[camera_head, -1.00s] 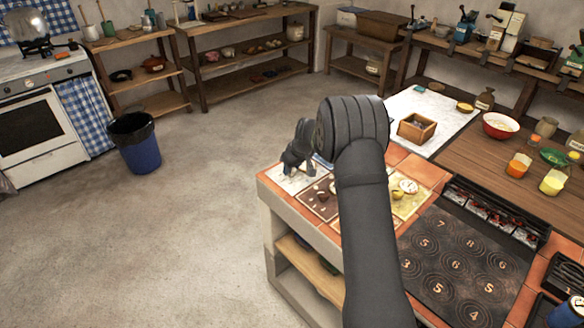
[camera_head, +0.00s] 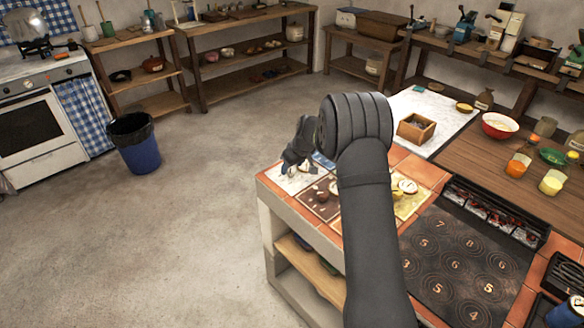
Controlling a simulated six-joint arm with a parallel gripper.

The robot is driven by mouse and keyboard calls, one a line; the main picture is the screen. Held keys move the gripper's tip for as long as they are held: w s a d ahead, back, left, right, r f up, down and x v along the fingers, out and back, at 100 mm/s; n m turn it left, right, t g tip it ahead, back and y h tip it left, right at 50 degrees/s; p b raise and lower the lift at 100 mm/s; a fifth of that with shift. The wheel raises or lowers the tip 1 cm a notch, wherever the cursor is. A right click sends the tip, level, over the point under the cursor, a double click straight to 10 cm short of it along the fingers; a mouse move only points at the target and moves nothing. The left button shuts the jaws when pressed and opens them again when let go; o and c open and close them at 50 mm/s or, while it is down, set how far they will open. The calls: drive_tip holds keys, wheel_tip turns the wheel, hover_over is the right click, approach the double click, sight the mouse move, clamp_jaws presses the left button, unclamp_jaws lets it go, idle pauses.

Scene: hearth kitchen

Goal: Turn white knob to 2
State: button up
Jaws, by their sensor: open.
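My gripper (camera_head: 301,167) is open and hangs over the white panel (camera_head: 285,181) at the left end of the tiled counter. Small items on this panel, near the fingertips, are partly hidden by the gripper and too small to make out. A brown panel (camera_head: 312,203) with a few small dark and pale pieces lies just right of it. Farther right, a yellow panel (camera_head: 412,207) carries a round pale dial (camera_head: 407,187), partly behind my arm. I cannot tell which piece is the white knob, nor read a 2 beside one.
A dark plate (camera_head: 465,265) with numbered rings fills the counter's front right. A wooden box (camera_head: 416,129) stands on the white surface behind. A red bowl (camera_head: 500,126) and orange and yellow jars stand on the wooden table.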

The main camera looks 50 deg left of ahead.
drive_tip(key=v, duration=1.6)
drive_tip(key=shift+s, duration=0.1)
drive_tip(key=x, duration=1.7)
drive_tip(key=shift+a+f, duration=0.1)
drive_tip(key=shift+f, duration=0.05)
